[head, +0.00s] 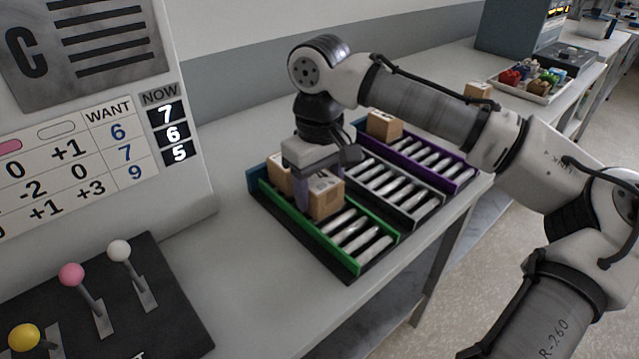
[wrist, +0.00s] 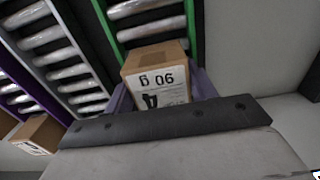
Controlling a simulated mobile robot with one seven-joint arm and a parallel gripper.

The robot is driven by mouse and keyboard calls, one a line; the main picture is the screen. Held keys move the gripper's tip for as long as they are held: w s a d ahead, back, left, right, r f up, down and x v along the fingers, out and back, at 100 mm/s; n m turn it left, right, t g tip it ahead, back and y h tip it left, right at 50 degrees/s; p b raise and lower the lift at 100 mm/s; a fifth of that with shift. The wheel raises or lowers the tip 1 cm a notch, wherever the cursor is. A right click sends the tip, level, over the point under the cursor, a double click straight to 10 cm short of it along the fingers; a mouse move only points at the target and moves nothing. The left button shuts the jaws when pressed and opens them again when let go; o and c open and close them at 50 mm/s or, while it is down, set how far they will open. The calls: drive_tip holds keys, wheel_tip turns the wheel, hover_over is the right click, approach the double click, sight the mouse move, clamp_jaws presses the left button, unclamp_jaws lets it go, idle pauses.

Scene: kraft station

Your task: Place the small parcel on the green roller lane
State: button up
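A small brown parcel (head: 327,197) with a white label is between the two fingers of my gripper (wrist: 160,90), which looks shut on it. In the wrist view the parcel (wrist: 155,72) shows its label, with a finger close against each side. It is over the back part of the green roller lane (head: 345,256); whether it rests on the rollers or hangs just above them I cannot tell. The green rails also show in the wrist view (wrist: 190,30). A second brown parcel (head: 278,174) is at the lane's back end, partly hidden by my gripper.
Beside it are a grey-railed lane (head: 398,190) and a purple lane (head: 455,176) with a parcel (head: 384,125) at its back. Another parcel (head: 479,91) and a tray of coloured items (head: 540,98) stand farther along. A lever panel (head: 170,315) is at left. The green lane's front rollers are bare.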

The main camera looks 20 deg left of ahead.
sight(320, 180)
drive_tip(key=o, duration=0.4)
wheel_tip(320, 180, up, 12)
drive_tip(key=shift+r, duration=0.2)
idle(0.5)
